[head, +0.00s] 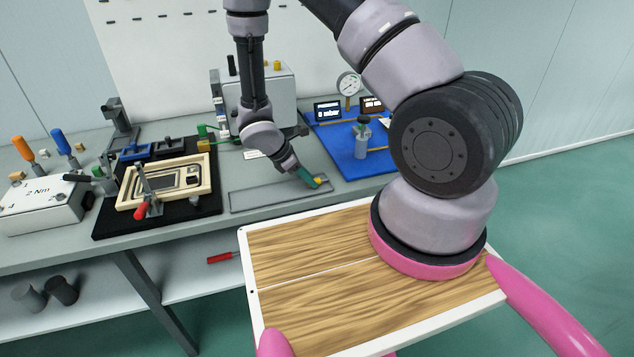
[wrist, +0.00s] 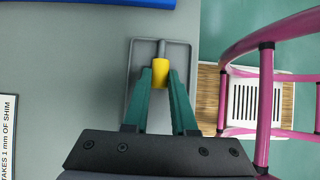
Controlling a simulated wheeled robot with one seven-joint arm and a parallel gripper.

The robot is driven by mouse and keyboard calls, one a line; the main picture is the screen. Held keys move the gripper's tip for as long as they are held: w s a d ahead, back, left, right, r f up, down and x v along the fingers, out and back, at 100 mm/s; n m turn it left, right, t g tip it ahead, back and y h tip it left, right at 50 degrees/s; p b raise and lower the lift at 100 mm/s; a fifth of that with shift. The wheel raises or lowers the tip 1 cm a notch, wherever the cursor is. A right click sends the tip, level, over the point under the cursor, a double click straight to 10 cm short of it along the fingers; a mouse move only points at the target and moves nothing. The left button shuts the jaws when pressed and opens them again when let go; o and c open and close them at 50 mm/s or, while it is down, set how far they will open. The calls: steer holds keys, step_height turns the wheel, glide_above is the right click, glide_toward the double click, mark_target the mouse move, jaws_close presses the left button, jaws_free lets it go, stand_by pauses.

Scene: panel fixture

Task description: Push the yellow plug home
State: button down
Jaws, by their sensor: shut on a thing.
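The yellow plug (wrist: 160,73) is between the green fingertips of my gripper (wrist: 160,82) in the wrist view. The fingers touch it from both sides. A thin grey rod shows just beyond the plug; I cannot tell whether it belongs to it. In the head view my gripper (head: 313,182) points down to the right at the right end of a shallow grey tray (head: 250,198), with a bit of the yellow plug (head: 318,181) at its tips. I cannot tell whether the plug touches the tray.
A black mat with a beige framed fixture (head: 128,199) and red-tipped clamp lies to the left. A blue mat (head: 345,160) with a grey cylinder, displays and a gauge (head: 349,84) lies to the right. A grey box (head: 285,95) stands behind my arm. The bench's front strip is clear.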

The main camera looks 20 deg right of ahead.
mark_target(310, 186)
steer(key=shift+r, duration=3)
